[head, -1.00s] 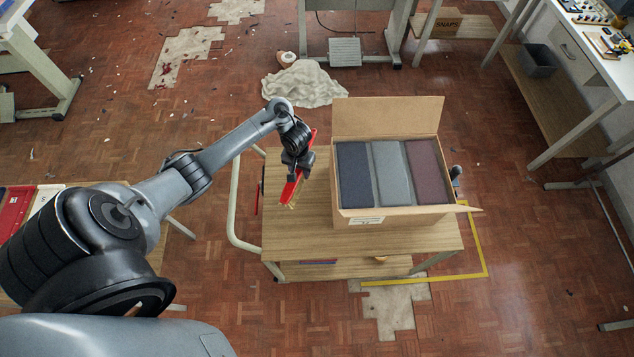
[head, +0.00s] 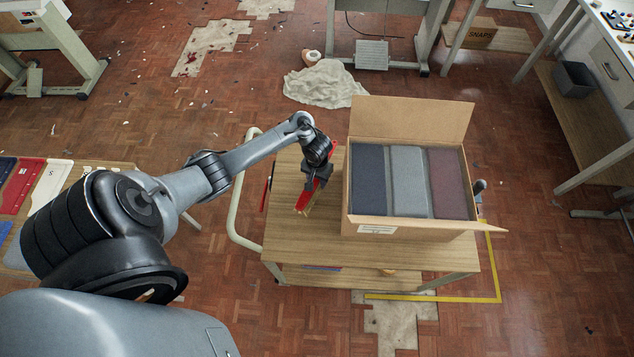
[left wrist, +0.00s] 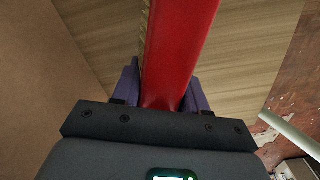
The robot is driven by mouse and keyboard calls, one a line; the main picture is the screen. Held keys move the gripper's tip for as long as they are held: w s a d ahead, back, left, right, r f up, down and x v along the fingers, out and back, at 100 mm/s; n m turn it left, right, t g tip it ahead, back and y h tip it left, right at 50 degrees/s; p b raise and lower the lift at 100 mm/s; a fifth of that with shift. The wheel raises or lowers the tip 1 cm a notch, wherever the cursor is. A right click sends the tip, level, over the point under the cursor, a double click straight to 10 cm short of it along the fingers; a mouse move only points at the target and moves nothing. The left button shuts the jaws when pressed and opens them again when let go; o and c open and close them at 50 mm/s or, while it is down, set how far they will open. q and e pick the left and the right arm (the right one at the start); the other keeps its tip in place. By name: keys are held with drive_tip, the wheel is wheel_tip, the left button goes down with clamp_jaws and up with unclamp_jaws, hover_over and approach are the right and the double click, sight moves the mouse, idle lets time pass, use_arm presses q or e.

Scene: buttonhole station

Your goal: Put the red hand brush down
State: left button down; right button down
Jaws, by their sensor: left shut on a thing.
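The red hand brush (head: 306,198) is in my left gripper (head: 316,178), over the left part of the wooden cart top (head: 281,228). Pale bristles show at its near lower end. In the left wrist view the red brush (left wrist: 178,50) runs between the two fingers of my left gripper (left wrist: 160,92), which are shut on it. The brush is low over the cart top, left of the cardboard box; I cannot tell whether it touches the wood. My right gripper is not in view.
An open cardboard box (head: 400,229) holding blue, grey and maroon folded stacks fills the cart's right side. The cart's pale handle rail (head: 236,205) is at its left. A crumpled cloth (head: 325,84) lies on the floor behind. The cart top's front strip is clear.

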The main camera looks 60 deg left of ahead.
use_arm(q)
drive_tip(key=shift+f, duration=0.45)
drive_tip(key=shift+w, duration=0.1)
drive_tip(key=shift+f, duration=0.1)
